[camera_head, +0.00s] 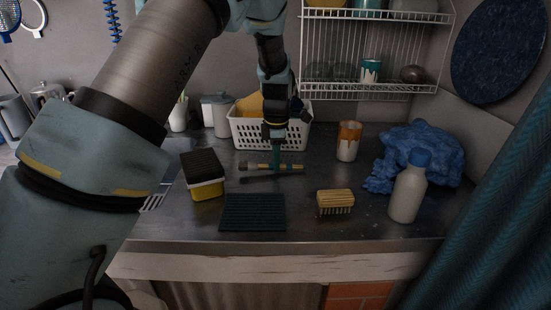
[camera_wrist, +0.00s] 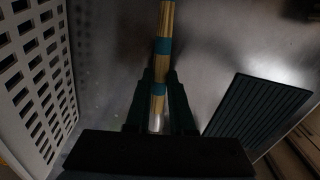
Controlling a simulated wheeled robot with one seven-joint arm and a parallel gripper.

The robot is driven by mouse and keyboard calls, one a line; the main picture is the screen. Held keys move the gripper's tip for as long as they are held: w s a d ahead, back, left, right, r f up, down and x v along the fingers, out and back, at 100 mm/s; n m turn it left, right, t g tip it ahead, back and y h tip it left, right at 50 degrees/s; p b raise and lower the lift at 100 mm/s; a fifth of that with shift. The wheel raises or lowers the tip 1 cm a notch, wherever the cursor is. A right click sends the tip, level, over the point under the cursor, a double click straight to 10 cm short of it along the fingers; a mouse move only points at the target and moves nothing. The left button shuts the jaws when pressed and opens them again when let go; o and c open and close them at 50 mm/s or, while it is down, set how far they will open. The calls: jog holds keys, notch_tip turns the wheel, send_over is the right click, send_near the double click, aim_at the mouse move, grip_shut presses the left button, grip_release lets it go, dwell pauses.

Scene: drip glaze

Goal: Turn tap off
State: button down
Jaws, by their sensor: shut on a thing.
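No tap shows clearly in either view. My gripper (camera_head: 276,165) reaches down to the metal counter (camera_head: 290,200), in front of the white basket. It is shut on a wooden handle with teal bands (camera_head: 255,167), which lies roughly level, left to right, just at or above the counter. In the wrist view the banded handle (camera_wrist: 165,48) runs up between the fingers of my gripper (camera_wrist: 160,95). I cannot tell whether the handle touches the counter.
A white basket (camera_head: 243,130) stands behind my gripper. A black-topped yellow sponge (camera_head: 205,190), dark green pad (camera_head: 252,213), yellow brush (camera_head: 335,199), white bottle (camera_head: 407,194), blue cloth (camera_head: 440,150) and orange-glazed cup (camera_head: 348,142) are around. A wire rack (camera_head: 370,88) hangs above.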

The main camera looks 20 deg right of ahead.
jog(key=shift+f, duration=0.15)
jog(key=c, duration=0.8)
grip_release()
jog(key=shift+f+b, duration=0.1)
jog(key=shift+b, duration=0.2)
jog(key=shift+f+b, duration=0.25)
jog(key=shift+b, duration=0.1)
jog(key=r, duration=0.3)
jog(key=r+b, duration=0.1)
jog(key=r, duration=0.3)
jog(key=r+b, duration=0.1)
jog(key=r, duration=0.3)
jog(key=shift+s+a+r, duration=0.1)
jog(key=shift+s+a, duration=0.2)
jog(key=shift+s, duration=0.05)
jog(key=shift+s, duration=0.1)
